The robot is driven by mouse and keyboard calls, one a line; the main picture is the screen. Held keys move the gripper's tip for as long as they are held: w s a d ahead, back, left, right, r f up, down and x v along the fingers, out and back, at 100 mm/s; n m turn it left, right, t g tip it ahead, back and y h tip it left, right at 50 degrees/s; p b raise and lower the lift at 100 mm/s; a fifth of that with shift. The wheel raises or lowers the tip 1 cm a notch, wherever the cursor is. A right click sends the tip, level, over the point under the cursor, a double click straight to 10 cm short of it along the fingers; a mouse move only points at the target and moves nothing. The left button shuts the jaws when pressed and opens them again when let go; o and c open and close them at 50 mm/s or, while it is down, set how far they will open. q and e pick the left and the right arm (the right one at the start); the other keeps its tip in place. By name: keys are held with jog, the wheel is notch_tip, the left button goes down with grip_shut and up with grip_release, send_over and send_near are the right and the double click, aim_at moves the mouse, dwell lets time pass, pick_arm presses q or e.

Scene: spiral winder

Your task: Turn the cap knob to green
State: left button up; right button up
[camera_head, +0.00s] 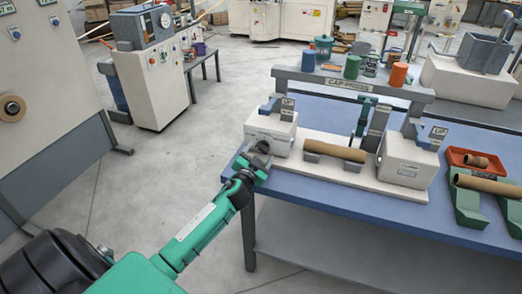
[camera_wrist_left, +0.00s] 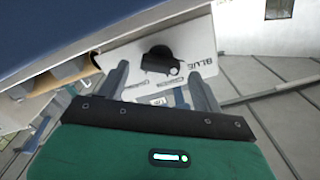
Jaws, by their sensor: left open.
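A black knob (camera_wrist_left: 157,60) sits on the white front panel (camera_wrist_left: 196,50) of the left box, beside a label reading "BLUE". Other labels near it are too small or covered to read, and which one the knob points to I cannot tell. My left gripper (camera_head: 257,163) is at the front of the left white box (camera_head: 270,128). In the left wrist view its fingers (camera_wrist_left: 158,74) are open, with the knob between and beyond their tips, apparently untouched. My right gripper is not in view.
A brown tube (camera_head: 335,151) lies on supports between the boxes. An orange tray (camera_head: 472,160) with a short tube is at the right. The grey floor (camera_head: 180,165) left of the table is clear.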

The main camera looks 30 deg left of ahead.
aim_at(263, 147)
pick_arm(q)
jog(key=shift+x, duration=1.1)
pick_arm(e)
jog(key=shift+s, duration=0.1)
pick_arm(q)
jog(key=c, duration=1)
